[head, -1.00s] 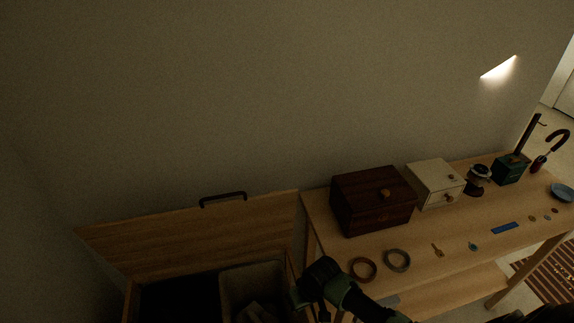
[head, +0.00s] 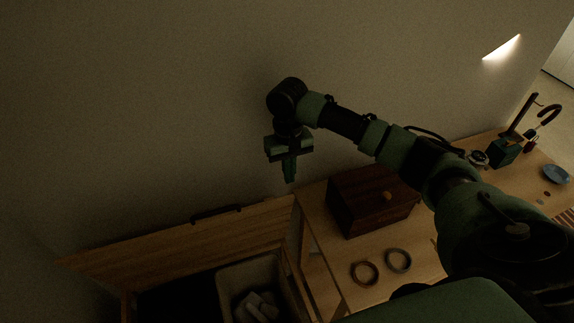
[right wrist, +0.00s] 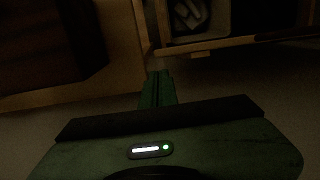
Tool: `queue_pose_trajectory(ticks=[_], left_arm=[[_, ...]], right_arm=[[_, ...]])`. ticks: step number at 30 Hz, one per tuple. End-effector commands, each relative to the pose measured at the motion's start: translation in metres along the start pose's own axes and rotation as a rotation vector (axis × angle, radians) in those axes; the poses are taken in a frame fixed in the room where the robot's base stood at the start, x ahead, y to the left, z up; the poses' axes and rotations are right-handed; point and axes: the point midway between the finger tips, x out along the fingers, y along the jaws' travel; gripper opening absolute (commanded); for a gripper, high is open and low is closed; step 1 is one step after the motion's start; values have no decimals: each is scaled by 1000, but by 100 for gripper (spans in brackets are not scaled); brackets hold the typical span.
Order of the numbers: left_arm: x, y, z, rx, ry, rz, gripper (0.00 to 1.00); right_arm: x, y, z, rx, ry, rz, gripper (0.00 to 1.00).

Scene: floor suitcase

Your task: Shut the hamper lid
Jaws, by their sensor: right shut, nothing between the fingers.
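The wooden hamper lid (head: 185,243) stands open, leaning back toward the wall, with a dark handle (head: 216,213) on its top edge. Below it the hamper is open, with a dark left compartment and a light bin (head: 231,297) on the right holding pale cloth-like items (head: 257,307). My right gripper (head: 290,179) is shut and empty, pointing down, above and to the right of the lid's handle and apart from it. In the right wrist view its closed fingers (right wrist: 158,88) show in front of the hamper's edge (right wrist: 235,42). My left gripper is not in view.
A wooden table (head: 318,215) stands right of the hamper, bearing a dark wooden box (head: 362,206), two rings (head: 364,273), a green box (head: 505,152) and a blue dish (head: 556,174). The wall behind is bare. My right arm covers part of the table.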

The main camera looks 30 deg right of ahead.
Motion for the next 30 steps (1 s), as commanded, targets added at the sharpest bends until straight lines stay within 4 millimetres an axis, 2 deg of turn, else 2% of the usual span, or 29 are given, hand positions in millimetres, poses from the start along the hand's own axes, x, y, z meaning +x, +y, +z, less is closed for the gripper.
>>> queue_pose_trajectory(ticks=[6, 12, 26, 30], left_arm=[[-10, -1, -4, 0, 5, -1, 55], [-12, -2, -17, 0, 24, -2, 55], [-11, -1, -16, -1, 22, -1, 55], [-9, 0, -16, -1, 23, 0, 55]], right_arm=[[37, 0, 1, -2, -2, 1, 0], [56, 0, 0, -2, 0, 0, 0], [59, -1, -1, -3, 5, 0, 0], [60, -2, -7, -3, 24, -1, 0]])
